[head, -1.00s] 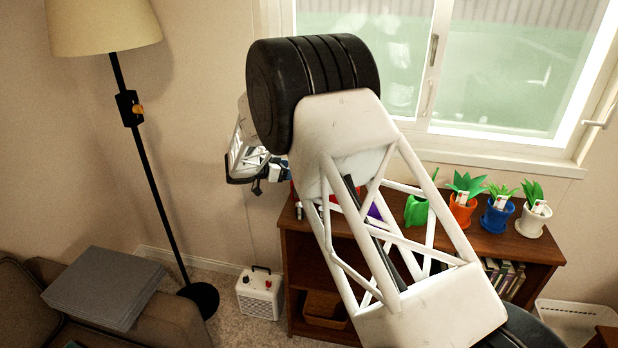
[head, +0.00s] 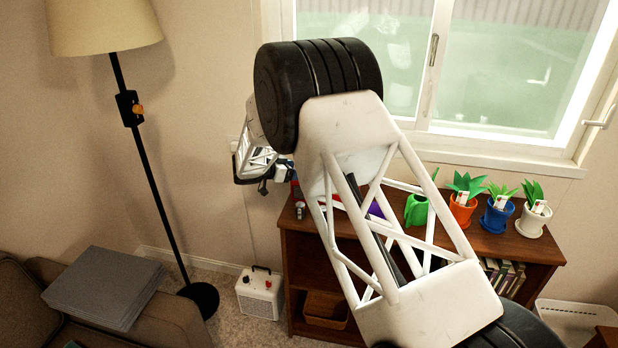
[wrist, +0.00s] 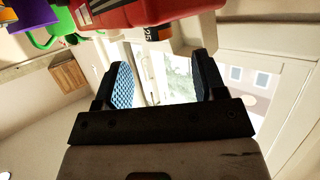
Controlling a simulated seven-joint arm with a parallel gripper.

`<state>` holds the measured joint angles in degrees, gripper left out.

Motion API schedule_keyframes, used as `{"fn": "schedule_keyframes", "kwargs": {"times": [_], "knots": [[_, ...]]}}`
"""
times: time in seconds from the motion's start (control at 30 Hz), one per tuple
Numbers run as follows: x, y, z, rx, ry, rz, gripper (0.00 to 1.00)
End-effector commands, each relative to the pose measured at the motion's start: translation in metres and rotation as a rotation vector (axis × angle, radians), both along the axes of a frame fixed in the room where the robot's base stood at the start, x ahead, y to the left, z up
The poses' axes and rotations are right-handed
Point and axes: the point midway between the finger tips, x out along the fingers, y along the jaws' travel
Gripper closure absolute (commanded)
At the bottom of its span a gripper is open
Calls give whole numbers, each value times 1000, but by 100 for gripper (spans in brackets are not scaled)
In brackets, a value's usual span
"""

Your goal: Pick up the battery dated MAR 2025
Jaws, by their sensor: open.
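My gripper (wrist: 161,60) is open, its two dark fingers with blue inner pads apart in the wrist view. A small light-coloured thing with an orange and black label, apparently a battery (wrist: 149,36), lies beyond the fingertips near the top. The digits "25" show on its label; any month is not readable. It is not between the pads. In the head view my gripper (head: 268,183) hangs by the left end of the wooden shelf. A small battery-like cylinder (head: 299,211) stands on the shelf top just right of it, its date too small to read.
A red object (wrist: 150,12) is close above the battery in the wrist view. A green watering can (head: 417,209) and several potted plants, including an orange pot (head: 462,212), stand along the shelf top (head: 398,236). A window is behind. My arm hides much of the shelf.

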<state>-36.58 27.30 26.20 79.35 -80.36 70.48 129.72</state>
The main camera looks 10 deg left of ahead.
Motion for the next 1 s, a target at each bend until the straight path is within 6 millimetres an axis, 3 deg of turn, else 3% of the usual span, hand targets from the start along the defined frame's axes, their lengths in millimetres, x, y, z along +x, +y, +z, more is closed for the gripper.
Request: {"fn": "schedule_keyframes", "kwargs": {"times": [0.23, 0.67, 1.0], "knots": [[4, -4, -2, 0, 0, -1, 36], [32, -33, -16, 0, 0, -1, 36], [34, -35, -17, 0, 0, 0, 36]]}}
